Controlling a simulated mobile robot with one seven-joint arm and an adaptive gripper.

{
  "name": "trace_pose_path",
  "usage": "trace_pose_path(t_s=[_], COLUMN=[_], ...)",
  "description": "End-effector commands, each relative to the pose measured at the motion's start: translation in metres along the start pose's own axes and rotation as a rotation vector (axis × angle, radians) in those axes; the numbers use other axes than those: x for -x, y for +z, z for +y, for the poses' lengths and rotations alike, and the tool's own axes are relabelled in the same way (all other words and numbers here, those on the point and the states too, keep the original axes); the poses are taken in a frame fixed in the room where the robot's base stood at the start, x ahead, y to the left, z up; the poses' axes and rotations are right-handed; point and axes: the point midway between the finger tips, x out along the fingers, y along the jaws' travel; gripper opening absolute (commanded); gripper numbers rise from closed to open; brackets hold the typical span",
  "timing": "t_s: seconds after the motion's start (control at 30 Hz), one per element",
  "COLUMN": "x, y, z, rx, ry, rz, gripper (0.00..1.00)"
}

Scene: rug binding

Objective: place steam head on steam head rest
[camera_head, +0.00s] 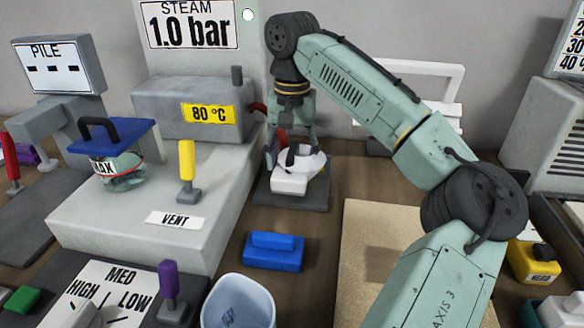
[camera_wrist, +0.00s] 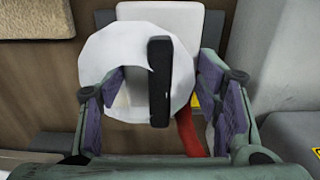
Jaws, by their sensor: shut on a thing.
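The white rounded steam head (camera_head: 310,162) with a black handle is at the centre of the head view, over a dark grey square plate, the steam head rest (camera_head: 292,200). My gripper (camera_head: 291,150) points down from above and is shut on the steam head. In the wrist view the steam head (camera_wrist: 108,58) and its black handle (camera_wrist: 160,85) lie between the two fingers of my gripper (camera_wrist: 162,112). A pale block (camera_wrist: 180,22) shows at its front. A red hose (camera_wrist: 189,133) runs beside it. I cannot tell whether its underside touches the plate.
The grey steam unit (camera_head: 150,220) with a yellow lever (camera_head: 187,165) stands close on the left. A beige rug (camera_head: 375,225) lies to the right. Bare wooden table shows between them.

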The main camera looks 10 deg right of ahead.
Motion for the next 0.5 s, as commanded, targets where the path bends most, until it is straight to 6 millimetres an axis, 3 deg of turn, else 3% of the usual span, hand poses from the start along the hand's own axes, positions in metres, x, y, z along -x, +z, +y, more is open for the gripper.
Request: trace_pose_path(t_s=[0.2,0.5], x=[-0.026,-0.029], y=[0.0,0.0], z=[0.0,0.0], rx=[0.0,0.0], ry=[0.0,-0.001], rz=[0.0,0.0], gripper=[0.28,0.28])
